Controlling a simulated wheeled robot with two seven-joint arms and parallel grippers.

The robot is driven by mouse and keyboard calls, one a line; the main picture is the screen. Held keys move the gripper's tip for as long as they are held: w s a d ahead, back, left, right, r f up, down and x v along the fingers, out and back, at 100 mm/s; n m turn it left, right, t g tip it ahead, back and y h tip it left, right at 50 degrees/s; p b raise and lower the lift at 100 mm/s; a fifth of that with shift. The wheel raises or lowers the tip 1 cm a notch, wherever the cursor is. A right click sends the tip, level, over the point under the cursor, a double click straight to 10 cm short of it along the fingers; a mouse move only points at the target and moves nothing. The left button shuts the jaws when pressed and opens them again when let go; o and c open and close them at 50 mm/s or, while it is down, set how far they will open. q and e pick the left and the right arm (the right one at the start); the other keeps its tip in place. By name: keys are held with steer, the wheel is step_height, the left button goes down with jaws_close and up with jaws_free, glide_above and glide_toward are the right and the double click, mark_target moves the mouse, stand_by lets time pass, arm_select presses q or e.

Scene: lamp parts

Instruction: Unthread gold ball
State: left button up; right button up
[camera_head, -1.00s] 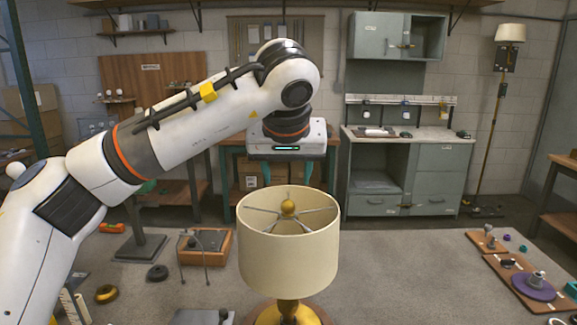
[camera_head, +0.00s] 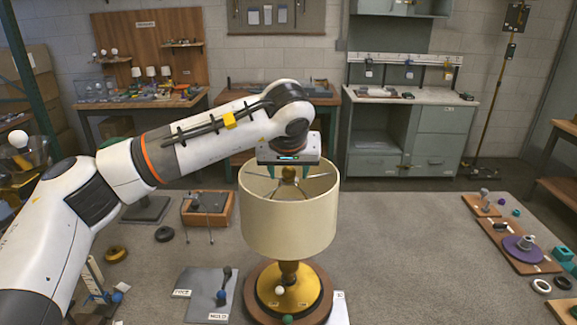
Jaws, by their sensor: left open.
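The gold ball (camera_head: 289,173) sits at the centre of the spokes inside the top of the cream lampshade (camera_head: 289,220). The lamp stands upright on a gold and brown round base (camera_head: 290,287). My left gripper (camera_head: 290,171) is right above the shade's opening, pointing down. Its teal fingers are apart, one on each side of the ball. I cannot tell whether they touch it. The gripper body hides part of the shade's far rim. My right gripper is not in view.
A grey board (camera_head: 206,293) with a dark-knobbed part lies left of the base. An orange-brown tray (camera_head: 207,212) sits further back. Brown boards with parts, one carrying a purple disc (camera_head: 524,250), lie at right. Table space right of the lamp is clear.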

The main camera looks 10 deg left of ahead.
arm_select(q)
jaws_close()
steer(key=n, duration=0.1)
steer(key=n+y, duration=0.1)
steer(key=shift+d+r+n, duration=0.2)
steer(key=shift+d+n, duration=0.05)
steer(key=shift+n, duration=0.15)
steer(key=n+y, duration=0.1)
steer(key=n+g+p, duration=0.1)
steer(key=shift+w+d+n+y, duration=0.1)
steer(key=shift+d+n+y, duration=0.05)
steer(key=shift+n+y, duration=0.2)
steer(key=shift+f+n+g+y+p, duration=0.1)
steer(key=shift+n+g+y+p, duration=0.25)
steer(key=shift+n, duration=0.3)
